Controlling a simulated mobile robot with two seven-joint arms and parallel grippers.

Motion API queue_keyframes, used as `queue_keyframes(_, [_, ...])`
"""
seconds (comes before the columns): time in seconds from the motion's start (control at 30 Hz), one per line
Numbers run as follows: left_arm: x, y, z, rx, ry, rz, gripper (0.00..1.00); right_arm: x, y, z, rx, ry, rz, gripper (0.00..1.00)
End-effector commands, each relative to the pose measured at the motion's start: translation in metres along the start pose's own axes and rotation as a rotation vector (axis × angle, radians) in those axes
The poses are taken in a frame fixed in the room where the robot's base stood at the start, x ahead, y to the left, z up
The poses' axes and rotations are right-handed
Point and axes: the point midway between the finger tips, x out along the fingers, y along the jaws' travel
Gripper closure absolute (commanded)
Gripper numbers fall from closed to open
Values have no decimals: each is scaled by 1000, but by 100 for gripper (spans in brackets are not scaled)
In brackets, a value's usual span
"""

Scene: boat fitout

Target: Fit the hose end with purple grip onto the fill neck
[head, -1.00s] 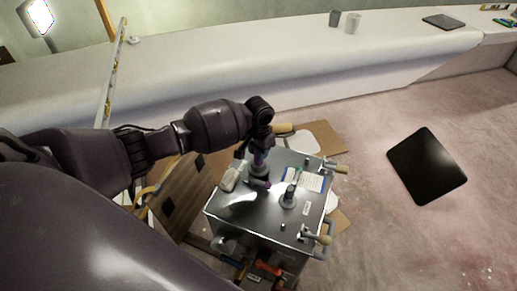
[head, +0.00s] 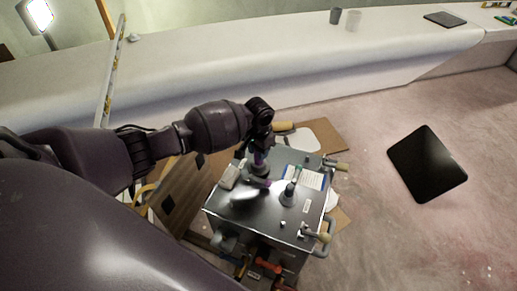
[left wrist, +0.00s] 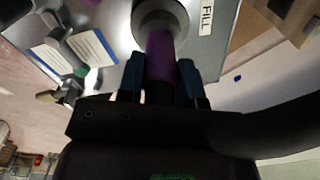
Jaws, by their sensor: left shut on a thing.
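My left gripper (head: 259,163) is above the top of the metal tank (head: 262,212). In the left wrist view, the gripper (left wrist: 161,82) is shut on the purple grip (left wrist: 160,55) of the hose end, with one blue finger on each side. The far end of the grip lines up with the round grey fill neck (left wrist: 160,14), beside a FILL label (left wrist: 207,18). The two appear to meet, but I cannot tell how far the end is seated. The right gripper is not in view.
A second fitting (head: 287,197) stands on the tank top, near a white and blue paper (head: 311,177). Handled valves (head: 336,164) stick out at the tank's right. A wooden panel (head: 178,200) leans at its left. A black panel (head: 427,163) lies on the open floor.

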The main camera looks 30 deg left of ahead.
Motion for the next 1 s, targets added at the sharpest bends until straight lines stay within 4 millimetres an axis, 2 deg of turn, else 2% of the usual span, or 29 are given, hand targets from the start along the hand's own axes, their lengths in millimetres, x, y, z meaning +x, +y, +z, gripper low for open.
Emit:
queue_keyframes(0.47, [2,0,0,0,1,0,95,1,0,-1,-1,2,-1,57])
queue_keyframes(0.5, [2,0,0,0,0,0,61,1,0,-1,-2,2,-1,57])
queue_keyframes(0.6, [2,0,0,0,0,0,46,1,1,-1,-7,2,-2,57])
queue_keyframes(0.67, [2,0,0,0,0,0,37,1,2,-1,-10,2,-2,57])
queue_keyframes(0.87, [3,0,0,0,-1,0,36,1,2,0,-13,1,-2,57])
queue_keyframes(1.0, [3,0,0,0,-1,0,15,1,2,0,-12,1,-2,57])
